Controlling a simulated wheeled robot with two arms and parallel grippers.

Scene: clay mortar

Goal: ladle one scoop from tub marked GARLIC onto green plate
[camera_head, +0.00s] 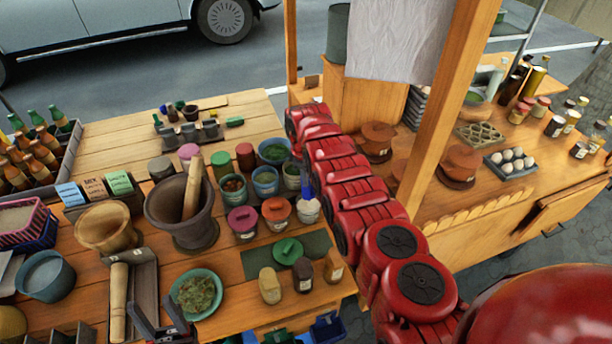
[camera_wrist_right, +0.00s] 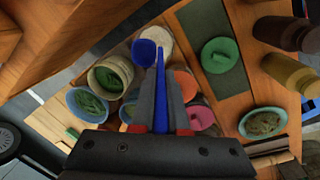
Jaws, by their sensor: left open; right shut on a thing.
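The tub with whitish contents (camera_head: 308,213) stands at the right end of the tub rows. I cannot read a GARLIC mark on any tub. My right gripper (camera_head: 306,170) is shut on the handle of a blue ladle (camera_wrist_right: 160,75). In the right wrist view the ladle's bowl overlaps the left side of the whitish tub (camera_wrist_right: 160,38); I cannot tell whether it is inside or above. My right gripper also shows there (camera_wrist_right: 160,95). The green plate (camera_head: 218,283) holds a greenish-brown heap and also shows in the wrist view (camera_wrist_right: 284,116). My left gripper (camera_head: 165,322) is open and empty near the plate.
Pink-lidded (camera_head: 242,222) and orange-lidded (camera_head: 276,211) tubs stand beside the whitish tub. A green lid (camera_head: 288,250) lies on a dark mat. A large mortar (camera_head: 180,222) with a pestle stands left. A wooden post (camera_head: 450,110) rises right of my right arm.

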